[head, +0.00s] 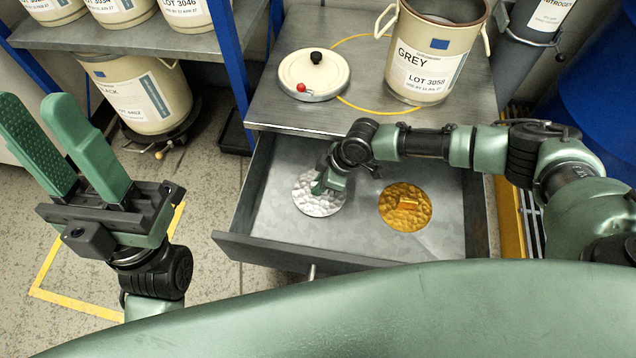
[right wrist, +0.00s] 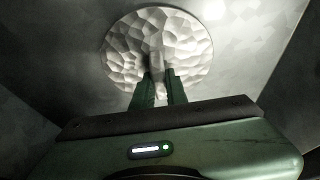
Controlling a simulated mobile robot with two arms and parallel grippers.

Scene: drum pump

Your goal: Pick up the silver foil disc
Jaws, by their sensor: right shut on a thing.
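The silver foil disc (head: 312,199) lies in the left part of the open drawer, crinkled and round. It also shows in the right wrist view (right wrist: 190,45), with a raised tab (right wrist: 156,62) at its middle. My right gripper (head: 322,186) reaches down into the drawer over the disc and hides part of it. In the right wrist view its fingers (right wrist: 159,82) are shut on the tab. I cannot tell any gap between disc and drawer floor. My left gripper (head: 62,143) is raised at the left, open and empty, away from the drawer.
A gold foil disc (head: 418,213) with a tab lies right of the silver one in the drawer (head: 275,247). Drawer walls surround both. A blue post (head: 229,70) rises left of the bench.

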